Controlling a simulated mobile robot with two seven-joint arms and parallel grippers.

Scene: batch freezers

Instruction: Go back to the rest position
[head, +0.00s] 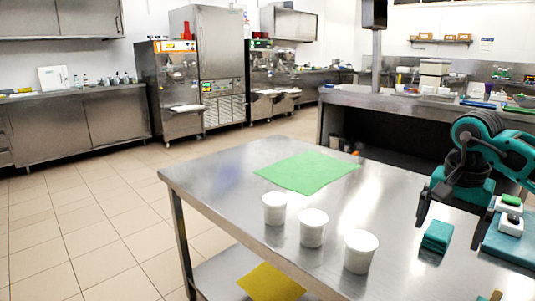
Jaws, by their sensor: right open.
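My right gripper (448,232) hangs low over the right side of the steel table (390,190), pointing down. It is open, its dark fingers apart. A teal block (437,236) with a dark lower side shows between the fingers in the picture; I cannot tell whether they touch it. My left gripper is not in view.
Three white tubs (312,228) stand in a row near the table's front edge. A green mat (308,172) lies behind them. A teal tray (510,248) with small white items is at the right edge. A yellow cloth (270,282) lies on the lower shelf. Floor at left is clear.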

